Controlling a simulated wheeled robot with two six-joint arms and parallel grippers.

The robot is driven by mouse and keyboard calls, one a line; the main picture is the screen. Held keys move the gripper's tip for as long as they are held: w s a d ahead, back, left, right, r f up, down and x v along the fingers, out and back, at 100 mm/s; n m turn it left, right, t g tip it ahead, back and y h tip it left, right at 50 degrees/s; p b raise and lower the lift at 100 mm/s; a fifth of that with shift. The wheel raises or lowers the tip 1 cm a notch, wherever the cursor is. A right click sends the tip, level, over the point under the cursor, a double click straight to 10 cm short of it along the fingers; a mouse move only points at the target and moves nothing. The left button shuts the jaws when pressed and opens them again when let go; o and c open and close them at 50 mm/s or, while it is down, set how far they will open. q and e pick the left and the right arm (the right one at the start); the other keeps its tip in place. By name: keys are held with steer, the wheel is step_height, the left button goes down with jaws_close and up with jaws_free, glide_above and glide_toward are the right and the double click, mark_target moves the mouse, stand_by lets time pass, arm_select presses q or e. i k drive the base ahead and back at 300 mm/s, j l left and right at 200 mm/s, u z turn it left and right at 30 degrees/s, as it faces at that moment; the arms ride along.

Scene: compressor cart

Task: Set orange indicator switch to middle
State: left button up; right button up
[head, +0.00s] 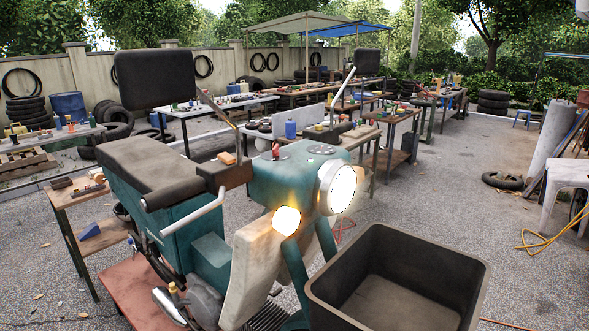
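A teal and cream scooter (190,235) with a dark seat stands in the head view. A small orange switch (227,158) sits on top of the dark housing on the scooter's nearer handlebar, left of the lit headlights. It is too small to tell which position it is in. A smaller orange-brown piece (319,126) shows on the farther handlebar housing. A red piece (276,150) stands up on the teal top between them. Neither of my grippers is in view.
A dark open box (470,277) is at the front right, beside the headlights (337,188). Two dark mirrors (153,77) rise on stalks. A wooden side table (72,195) stands at left. Work tables fill the back. Open pavement lies at right.

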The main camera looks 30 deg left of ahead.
mark_target(228, 160)
steer(key=k+j+z, duration=0.1)
steer(key=j, duration=0.3)
steer(key=k+j+z, duration=0.1)
steer(key=j, duration=0.25)
steer(key=k+j+z, duration=0.1)
steer(key=j, duration=0.3)
steer(key=k+j+z, duration=0.1)
steer(key=j, duration=0.25)
